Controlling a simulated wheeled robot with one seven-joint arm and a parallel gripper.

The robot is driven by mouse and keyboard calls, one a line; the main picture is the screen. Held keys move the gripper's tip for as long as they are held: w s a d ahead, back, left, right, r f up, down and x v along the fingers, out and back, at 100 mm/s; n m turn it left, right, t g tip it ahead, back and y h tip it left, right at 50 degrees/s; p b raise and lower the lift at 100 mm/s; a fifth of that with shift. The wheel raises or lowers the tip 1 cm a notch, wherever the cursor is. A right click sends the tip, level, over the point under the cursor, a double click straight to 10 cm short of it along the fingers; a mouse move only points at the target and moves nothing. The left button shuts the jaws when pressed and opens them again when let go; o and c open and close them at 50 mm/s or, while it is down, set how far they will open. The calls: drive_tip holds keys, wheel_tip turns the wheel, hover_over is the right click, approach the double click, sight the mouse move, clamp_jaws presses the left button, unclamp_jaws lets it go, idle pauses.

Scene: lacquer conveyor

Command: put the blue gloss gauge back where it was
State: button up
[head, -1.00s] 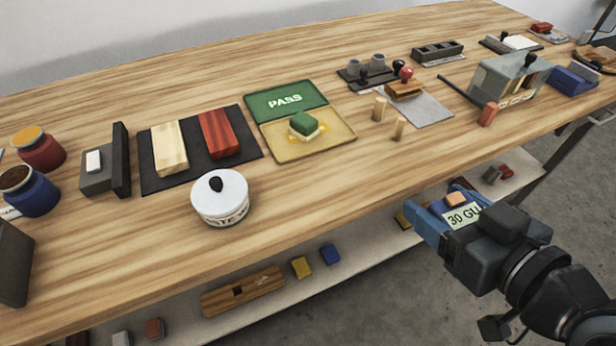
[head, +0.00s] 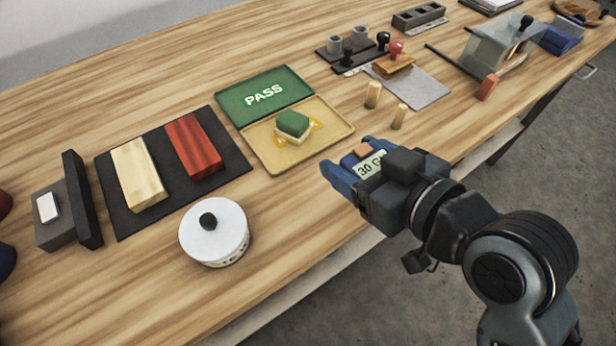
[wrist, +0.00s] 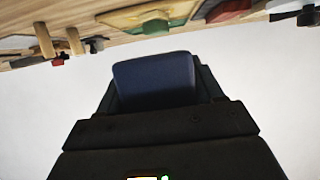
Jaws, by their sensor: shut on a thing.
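My gripper (head: 347,170) is shut on the blue gloss gauge (head: 350,160), with the table's front edge just beyond it. In the wrist view the gauge (wrist: 155,80) is a plain dark blue block between the jaws. A dark grey stand (head: 80,212) with a small white tile and an upright back plate stands at the left of the table.
A black mat (head: 125,222) holds a pale and a red block. A green and yellow PASS tray (head: 338,128) bears a green-topped block. A white lidded pot (head: 213,232) stands near the front edge. Wooden pegs (head: 373,95) stand to the right. Bare wood lies between pot and tray.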

hover_over(310, 192)
wheel_tip(310, 192, down, 4)
drive_tip(key=shift+r, duration=0.1)
drive_tip(key=shift+f, duration=2.05)
drive_tip(key=shift+f, duration=0.15)
drive_tip(key=o, duration=1.4)
drive_tip(key=v, duration=1.2)
